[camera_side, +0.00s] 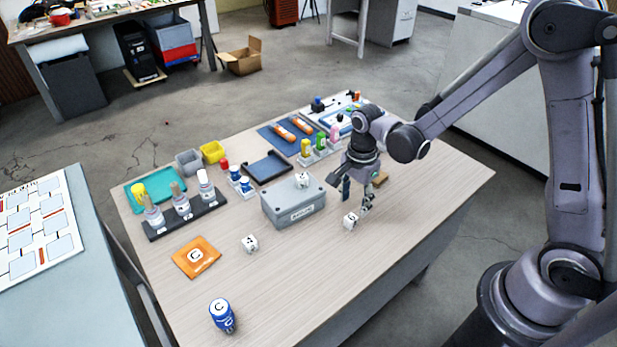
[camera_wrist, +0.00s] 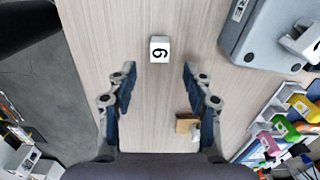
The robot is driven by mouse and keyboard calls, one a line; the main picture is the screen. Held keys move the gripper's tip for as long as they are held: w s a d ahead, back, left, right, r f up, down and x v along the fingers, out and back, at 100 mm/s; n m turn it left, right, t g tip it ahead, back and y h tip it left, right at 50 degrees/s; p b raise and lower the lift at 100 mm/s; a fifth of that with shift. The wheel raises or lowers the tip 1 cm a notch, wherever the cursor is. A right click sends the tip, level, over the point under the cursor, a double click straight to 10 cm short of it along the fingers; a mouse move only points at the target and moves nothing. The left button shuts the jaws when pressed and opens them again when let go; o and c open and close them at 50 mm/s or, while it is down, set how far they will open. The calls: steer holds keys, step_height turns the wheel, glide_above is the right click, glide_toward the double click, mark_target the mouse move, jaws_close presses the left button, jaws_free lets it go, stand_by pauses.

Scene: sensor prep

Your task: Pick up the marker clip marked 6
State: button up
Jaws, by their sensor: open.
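The marker clip marked 6 (camera_wrist: 159,49) is a small white block with a black 6 on its top face. It lies on the bare wooden table ahead of my gripper (camera_wrist: 158,82) in the wrist view, roughly centred between the fingertips but beyond them. My gripper is open and empty, with its blue-padded fingers apart. In the side view a white clip (camera_side: 350,221) sits just in front of my lowered gripper (camera_side: 357,199); its mark is too small to read there.
A grey box (camera_side: 293,207) with a white clip (camera_side: 302,180) on its lid stands beside my gripper. Another white clip (camera_side: 250,243) lies farther left. A small brown block (camera_wrist: 187,123) lies near the right finger. Coloured bottles (camera_side: 320,142) stand behind. The table's front right is clear.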

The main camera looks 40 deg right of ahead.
mark_target(351, 217)
steer(key=shift+a+f, duration=0.15)
steer(key=shift+f, duration=1.15)
steer(key=shift+a+f, duration=0.1)
steer(key=shift+f, duration=1.15)
steer(key=c, duration=0.9)
